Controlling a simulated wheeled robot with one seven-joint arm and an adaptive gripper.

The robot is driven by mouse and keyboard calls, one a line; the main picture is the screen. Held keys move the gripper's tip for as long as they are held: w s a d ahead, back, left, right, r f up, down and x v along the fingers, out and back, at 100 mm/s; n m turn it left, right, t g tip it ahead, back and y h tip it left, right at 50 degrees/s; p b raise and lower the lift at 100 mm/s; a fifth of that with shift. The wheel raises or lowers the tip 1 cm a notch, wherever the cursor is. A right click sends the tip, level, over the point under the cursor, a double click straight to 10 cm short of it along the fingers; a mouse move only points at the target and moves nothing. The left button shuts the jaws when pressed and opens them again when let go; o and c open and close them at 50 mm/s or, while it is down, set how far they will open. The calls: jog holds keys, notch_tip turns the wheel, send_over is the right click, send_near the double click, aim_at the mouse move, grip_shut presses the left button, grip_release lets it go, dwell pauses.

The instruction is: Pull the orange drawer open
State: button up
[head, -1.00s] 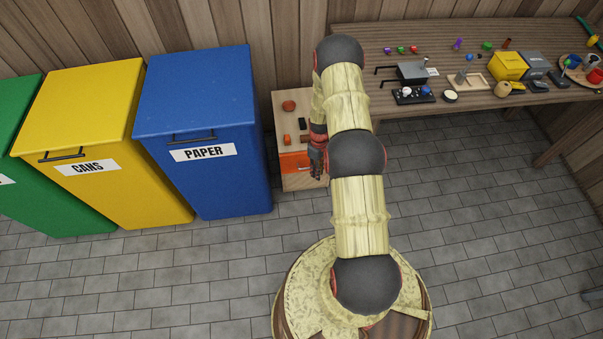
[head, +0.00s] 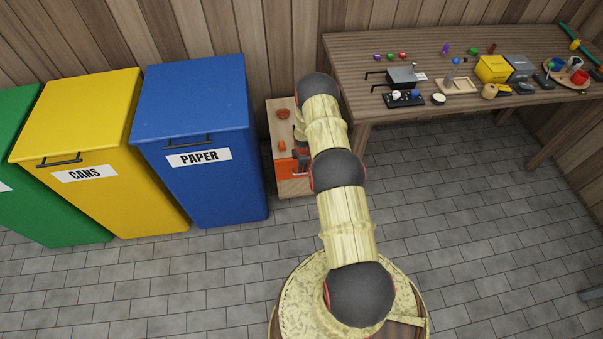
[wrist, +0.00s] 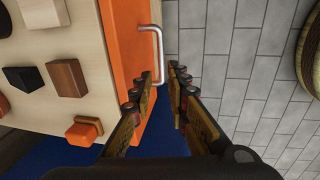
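The orange drawer (head: 285,168) is in the front of a small wooden cabinet beside the blue bin; it looks shut. In the wrist view its orange front (wrist: 124,50) carries a silver bar handle (wrist: 160,55). My gripper (wrist: 162,74) is open at the handle, with one finger on the drawer side and the other on the floor side. The near end of the handle appears between the fingertips; whether they touch it I cannot tell. In the head view my arm partly hides the gripper (head: 302,165) and the right of the drawer.
On the cabinet top (head: 276,125) lie several small items, including an orange block (wrist: 84,131) and a dark brown block (wrist: 67,78). The blue PAPER bin (head: 195,130) stands close on the left. A workbench (head: 440,115) stands right. The tiled floor (head: 450,220) in front is free.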

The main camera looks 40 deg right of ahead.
jog(key=f, duration=0.2)
jog(key=f+b, duration=0.1)
jog(key=f, duration=0.1)
jog(key=f+b, duration=0.1)
jog(key=f, duration=0.1)
jog(key=shift+w+d+f, duration=0.1)
jog(key=shift+w+d, duration=0.15)
jog(key=shift+w, duration=0.15)
jog(key=shift+c, duration=1.1)
grip_shut()
